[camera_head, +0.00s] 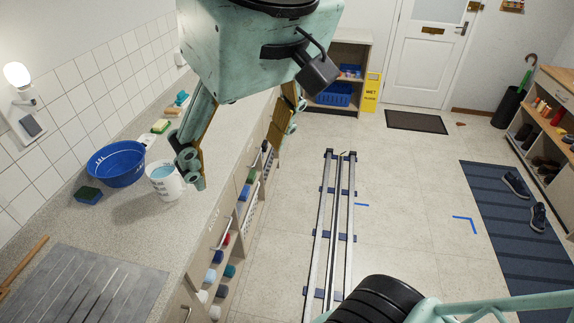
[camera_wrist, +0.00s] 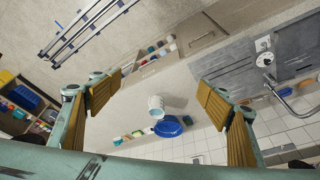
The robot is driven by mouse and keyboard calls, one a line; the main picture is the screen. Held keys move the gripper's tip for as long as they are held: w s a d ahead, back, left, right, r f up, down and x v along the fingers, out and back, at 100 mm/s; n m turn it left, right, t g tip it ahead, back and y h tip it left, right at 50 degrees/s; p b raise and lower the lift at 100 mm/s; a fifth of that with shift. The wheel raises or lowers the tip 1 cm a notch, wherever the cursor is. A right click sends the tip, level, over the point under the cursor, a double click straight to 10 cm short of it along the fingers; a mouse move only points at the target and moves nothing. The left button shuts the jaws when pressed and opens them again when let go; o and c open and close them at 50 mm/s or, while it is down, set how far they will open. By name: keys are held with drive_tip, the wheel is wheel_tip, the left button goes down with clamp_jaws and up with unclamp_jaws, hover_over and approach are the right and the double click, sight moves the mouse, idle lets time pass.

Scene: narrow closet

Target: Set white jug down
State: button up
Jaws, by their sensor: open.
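The white jug (camera_head: 165,181) stands upright on the speckled counter (camera_head: 215,128), with pale blue showing inside its top. It also shows in the wrist view (camera_wrist: 156,107), between and well beyond the fingers. My gripper (camera_head: 243,162) is open and empty above the counter. In the head view its left finger overlaps the right edge of the jug, and the wrist view shows a gap between the fingers and the jug. The right finger hangs over the counter's front edge.
A blue basin (camera_head: 117,163) stands just left of the jug. A dark blue and green sponge (camera_head: 88,196) and a yellow-green sponge (camera_head: 161,126) lie nearby. A grey ribbed drainboard (camera_head: 90,290) fills the near counter. Tiled wall borders the left; floor rails (camera_head: 335,230) run right of the counter.

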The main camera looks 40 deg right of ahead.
drive_tip(key=shift+n, duration=0.3)
drive_tip(key=s, duration=0.1)
drive_tip(key=s+f, duration=0.1)
drive_tip(key=s, duration=0.1)
drive_tip(key=s+f, duration=0.1)
drive_tip(key=shift+s+a+f, duration=0.15)
drive_tip(key=shift+s+a, duration=0.05)
wheel_tip(320, 180, down, 14)
drive_tip(key=b, duration=1.4)
drive_tip(key=shift+f+b, duration=0.2)
drive_tip(key=shift+b, duration=0.15)
drive_tip(key=shift+w, duration=0.1)
idle(0.3)
